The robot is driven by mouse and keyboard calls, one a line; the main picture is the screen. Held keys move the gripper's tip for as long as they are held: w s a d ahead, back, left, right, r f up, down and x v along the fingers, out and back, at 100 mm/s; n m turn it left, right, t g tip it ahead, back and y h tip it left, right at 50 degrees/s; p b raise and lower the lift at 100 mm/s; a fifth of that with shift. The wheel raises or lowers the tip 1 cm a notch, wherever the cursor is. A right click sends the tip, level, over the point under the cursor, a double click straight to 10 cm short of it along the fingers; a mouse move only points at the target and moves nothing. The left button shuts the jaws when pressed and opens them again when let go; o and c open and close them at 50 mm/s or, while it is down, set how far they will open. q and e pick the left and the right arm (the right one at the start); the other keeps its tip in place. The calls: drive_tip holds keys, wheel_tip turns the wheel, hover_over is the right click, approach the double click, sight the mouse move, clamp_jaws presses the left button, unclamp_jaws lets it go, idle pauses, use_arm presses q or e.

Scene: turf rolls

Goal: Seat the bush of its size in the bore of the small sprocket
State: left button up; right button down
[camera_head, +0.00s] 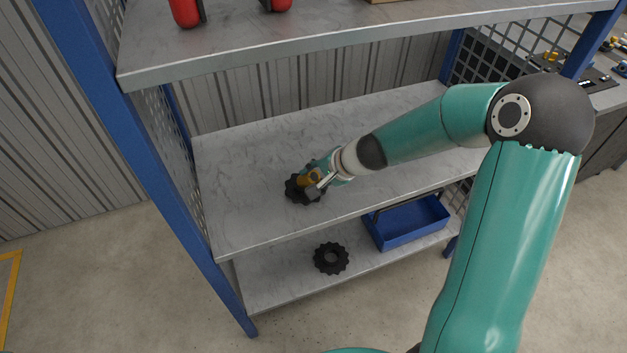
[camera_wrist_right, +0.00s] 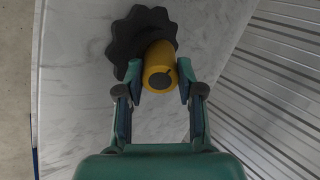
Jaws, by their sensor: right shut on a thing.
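A black toothed sprocket (camera_head: 297,192) lies flat on the middle shelf, near its left end. It also shows in the right wrist view (camera_wrist_right: 126,38), partly behind a brass-yellow bush (camera_wrist_right: 160,58). My right gripper (camera_wrist_right: 159,78) is shut on this bush, one finger on each side. The bush (camera_head: 309,177) is over the sprocket and hides its bore, so I cannot tell whether it has entered. Another black sprocket (camera_head: 331,258) lies on the bottom shelf, its bore open. I cannot tell for sure which sprocket is smaller. My left gripper is not in view.
The middle shelf (camera_head: 240,160) is otherwise clear. The top shelf (camera_head: 300,38) overhangs it, with red items (camera_head: 186,12) on top. A blue tray (camera_head: 408,222) stands on the bottom shelf. A blue post (camera_head: 130,130) borders the left side.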

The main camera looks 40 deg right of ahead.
drive_tip(key=shift+r, duration=0.1)
drive_tip(key=shift+f, duration=0.2)
drive_tip(key=c, duration=1.2)
unclamp_jaws()
drive_tip(key=o, duration=0.5)
